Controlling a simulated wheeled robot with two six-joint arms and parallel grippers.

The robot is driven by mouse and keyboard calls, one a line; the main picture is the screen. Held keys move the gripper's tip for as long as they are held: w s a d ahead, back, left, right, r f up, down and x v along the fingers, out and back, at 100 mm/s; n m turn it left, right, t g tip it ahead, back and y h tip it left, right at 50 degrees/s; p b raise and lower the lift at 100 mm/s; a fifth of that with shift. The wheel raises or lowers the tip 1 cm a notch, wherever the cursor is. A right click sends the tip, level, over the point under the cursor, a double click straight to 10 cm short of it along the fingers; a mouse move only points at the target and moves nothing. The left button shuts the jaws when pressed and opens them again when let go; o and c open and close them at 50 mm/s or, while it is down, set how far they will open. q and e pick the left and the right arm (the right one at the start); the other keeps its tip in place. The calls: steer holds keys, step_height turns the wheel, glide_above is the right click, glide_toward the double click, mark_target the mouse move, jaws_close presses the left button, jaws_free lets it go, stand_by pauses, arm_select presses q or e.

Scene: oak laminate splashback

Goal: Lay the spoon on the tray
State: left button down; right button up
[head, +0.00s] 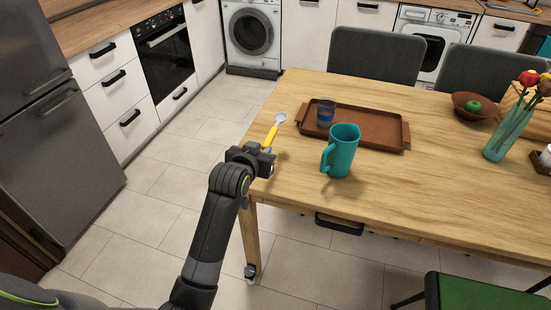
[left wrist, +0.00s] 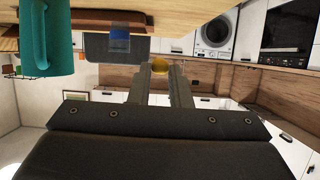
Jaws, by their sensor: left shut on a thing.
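The spoon (head: 271,134) has a yellow handle and a pale metal bowl. My left gripper (head: 263,158) is shut on its handle at the table's left edge, with the bowl pointing away from me. In the left wrist view the yellow handle end (left wrist: 160,66) shows between the two fingers (left wrist: 160,82); the rest of the spoon is hidden there. The brown tray (head: 380,129) lies on the table to the right of the spoon, apart from it. My right gripper is not in view.
A teal pitcher (head: 342,155) stands in front of the tray and also shows in the left wrist view (left wrist: 45,45). A bowl (head: 477,106) with a green fruit is farther right. The tray's middle and right are clear.

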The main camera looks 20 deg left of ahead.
arm_select(q)
steer(key=shift+f, duration=0.5)
glide_above(263, 184)
step_height(263, 184, down, 6)
steer(key=shift+r+b, duration=0.2)
steer(key=shift+b, duration=0.1)
step_height(263, 184, down, 2)
steer(key=shift+f, duration=0.2)
steer(key=shift+f+p, duration=0.35)
steer(key=shift+f, duration=0.5)
steer(key=shift+f, duration=0.15)
steer(key=c, duration=1.3)
jaws_free()
steer(key=shift+c, duration=0.2)
